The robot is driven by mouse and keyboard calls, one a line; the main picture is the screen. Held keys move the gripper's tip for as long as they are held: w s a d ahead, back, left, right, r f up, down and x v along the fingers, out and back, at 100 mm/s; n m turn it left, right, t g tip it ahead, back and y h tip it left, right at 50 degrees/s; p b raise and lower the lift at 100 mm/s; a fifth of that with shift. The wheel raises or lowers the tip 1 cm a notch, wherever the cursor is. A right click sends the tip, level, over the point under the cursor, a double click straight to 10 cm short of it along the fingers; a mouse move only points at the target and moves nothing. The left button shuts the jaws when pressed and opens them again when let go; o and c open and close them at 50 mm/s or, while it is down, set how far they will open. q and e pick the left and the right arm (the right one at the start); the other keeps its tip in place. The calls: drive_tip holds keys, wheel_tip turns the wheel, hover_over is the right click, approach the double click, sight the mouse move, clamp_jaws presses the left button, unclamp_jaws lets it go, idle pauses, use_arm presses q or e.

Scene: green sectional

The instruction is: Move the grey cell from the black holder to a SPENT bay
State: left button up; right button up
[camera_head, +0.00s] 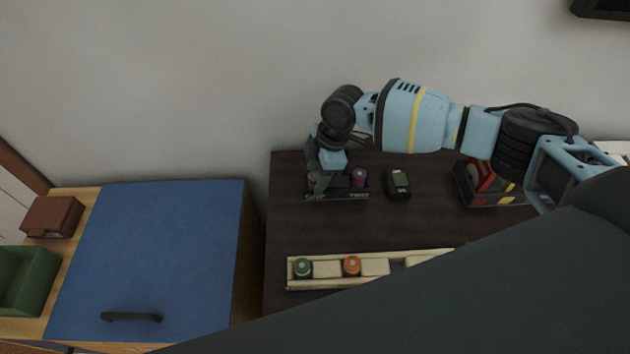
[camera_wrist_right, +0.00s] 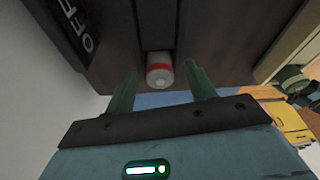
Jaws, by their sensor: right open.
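The black holder (camera_head: 338,196) stands on the dark table. A grey cell (camera_head: 314,177) is at its left end, partly hidden by my right gripper (camera_head: 321,181), and a purple-topped cell (camera_head: 359,177) is at its right end. In the right wrist view, the grey cell with a red band (camera_wrist_right: 160,70) sticks out of a dark slot. The right gripper's green fingers (camera_wrist_right: 157,80) are open on either side of its end, not closed on it. A cream tray (camera_head: 330,270) holds a green cell (camera_head: 302,267) and an orange cell (camera_head: 352,265). No SPENT label is readable. My left gripper is not in view.
A small black device (camera_head: 398,184) with a green screen stands right of the holder. A black bin (camera_head: 470,192) with red and yellow contents is further right. A blue-topped cabinet (camera_head: 160,260) is at the left. Dark table between holder and tray is clear.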

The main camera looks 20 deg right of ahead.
sight(311, 176)
drive_tip(key=shift+c, duration=0.7)
drive_tip(key=c, duration=1)
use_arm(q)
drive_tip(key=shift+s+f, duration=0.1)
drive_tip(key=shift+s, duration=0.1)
use_arm(e)
drive_tip(key=shift+r, duration=0.1)
